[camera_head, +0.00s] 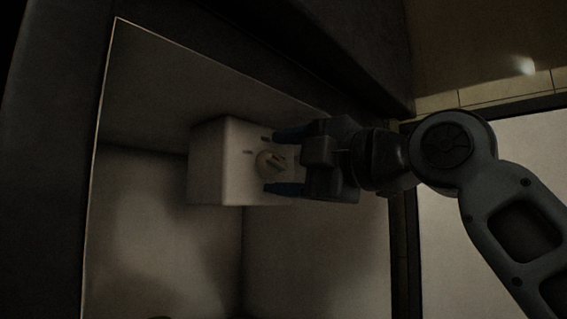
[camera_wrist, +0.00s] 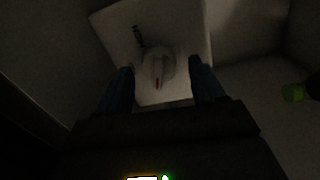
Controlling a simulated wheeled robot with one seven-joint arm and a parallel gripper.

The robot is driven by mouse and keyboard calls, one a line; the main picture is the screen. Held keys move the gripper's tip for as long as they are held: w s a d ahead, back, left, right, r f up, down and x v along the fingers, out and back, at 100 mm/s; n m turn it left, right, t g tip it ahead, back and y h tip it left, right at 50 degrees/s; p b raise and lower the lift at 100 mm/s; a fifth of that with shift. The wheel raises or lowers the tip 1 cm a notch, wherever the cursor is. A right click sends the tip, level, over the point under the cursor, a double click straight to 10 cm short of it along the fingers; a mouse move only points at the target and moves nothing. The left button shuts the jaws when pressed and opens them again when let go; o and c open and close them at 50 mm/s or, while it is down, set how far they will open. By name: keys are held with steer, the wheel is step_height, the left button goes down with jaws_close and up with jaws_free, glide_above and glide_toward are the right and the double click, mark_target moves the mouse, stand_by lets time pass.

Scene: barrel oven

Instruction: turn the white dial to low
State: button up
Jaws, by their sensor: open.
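The white dial (camera_head: 270,163) is a round knob with a raised grip, on the front face of a white box (camera_head: 213,165) inside a dark-framed recess. In the wrist view the fingers (camera_wrist: 162,82) stand on either side of the dial with gaps. Small dark markings show near the dial; I cannot read them.
The recess has a thin pale frame edge (camera_head: 101,130) at the left and pale inner walls (camera_head: 315,245). The scene is dark. Open space lies below the box.

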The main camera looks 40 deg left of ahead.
steer(key=d, duration=0.7)
steer(key=shift+s+d+f, duration=0.15)
steer(key=shift+s+f, duration=0.15)
steer(key=shift+s, duration=0.05)
